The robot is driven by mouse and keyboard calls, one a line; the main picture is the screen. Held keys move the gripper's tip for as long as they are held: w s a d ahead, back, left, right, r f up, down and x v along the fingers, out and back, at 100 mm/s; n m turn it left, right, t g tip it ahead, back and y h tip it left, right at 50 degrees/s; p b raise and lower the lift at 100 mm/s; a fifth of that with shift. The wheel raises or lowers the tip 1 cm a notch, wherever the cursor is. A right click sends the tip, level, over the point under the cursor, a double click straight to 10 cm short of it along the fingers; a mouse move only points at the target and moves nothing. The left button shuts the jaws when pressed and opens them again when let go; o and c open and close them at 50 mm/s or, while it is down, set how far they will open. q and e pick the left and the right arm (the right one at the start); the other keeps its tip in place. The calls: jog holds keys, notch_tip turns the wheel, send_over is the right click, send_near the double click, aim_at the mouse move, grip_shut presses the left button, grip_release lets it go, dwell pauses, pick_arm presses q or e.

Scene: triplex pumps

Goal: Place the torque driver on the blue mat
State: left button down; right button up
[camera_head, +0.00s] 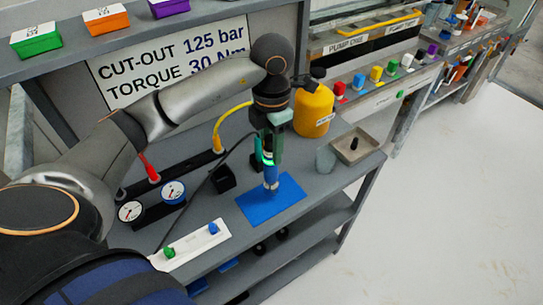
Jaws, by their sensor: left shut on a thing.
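The blue mat (284,198) lies flat on the grey bench top, near its front edge. My left gripper (269,160) points down above the mat's back left part. It is shut on the torque driver (271,179), whose blue and grey lower end shows below the fingers. The driver is about upright, with its lower end over or at the mat. I cannot tell whether it touches the mat. The fingers hide its upper part. My right gripper is not in view.
A yellow bottle (313,110), a clear cup (326,159) and a shallow tray (354,147) stand right of the mat. A black block (223,179), gauges (173,191) and a white plate with knobs (190,245) are to the left. A dark cable runs behind the gripper.

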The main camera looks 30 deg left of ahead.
pick_arm(q)
jog(key=shift+w+f+p, duration=0.1)
jog(key=shift+f+p, duration=0.3)
jog(key=shift+f, duration=1.15)
jog(key=shift+c, duration=2.2)
grip_release()
notch_tip(320, 180, up, 12)
jog(key=shift+p, duration=0.6)
jog(key=shift+d+f, duration=0.1)
